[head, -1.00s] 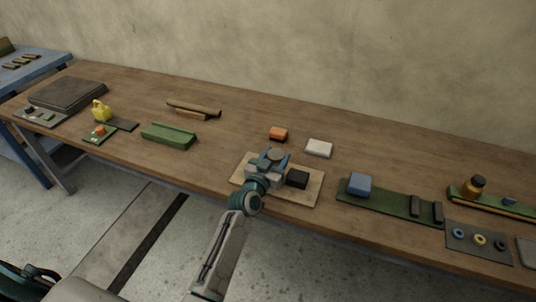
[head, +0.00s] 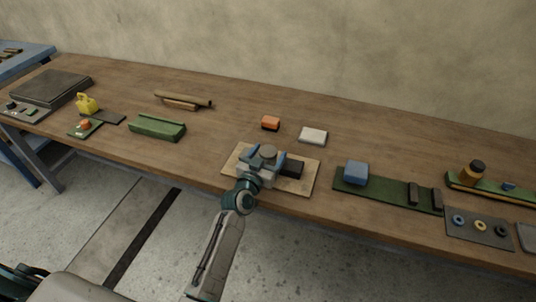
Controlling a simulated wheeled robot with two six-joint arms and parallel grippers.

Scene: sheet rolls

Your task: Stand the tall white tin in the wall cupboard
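My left gripper (head: 266,156) reaches in from the bottom and shows over the pale board on the workbench. Its two blue fingers stand apart, with a round grey top (head: 268,151) between them. I cannot tell whether this is a thing held or part of the gripper. I see no tall white tin that I can make out for sure, and no wall cupboard. My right gripper is not in view.
The wooden workbench (head: 225,100) runs along a bare wall. The pale board (head: 304,181) carries a black block (head: 292,168).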

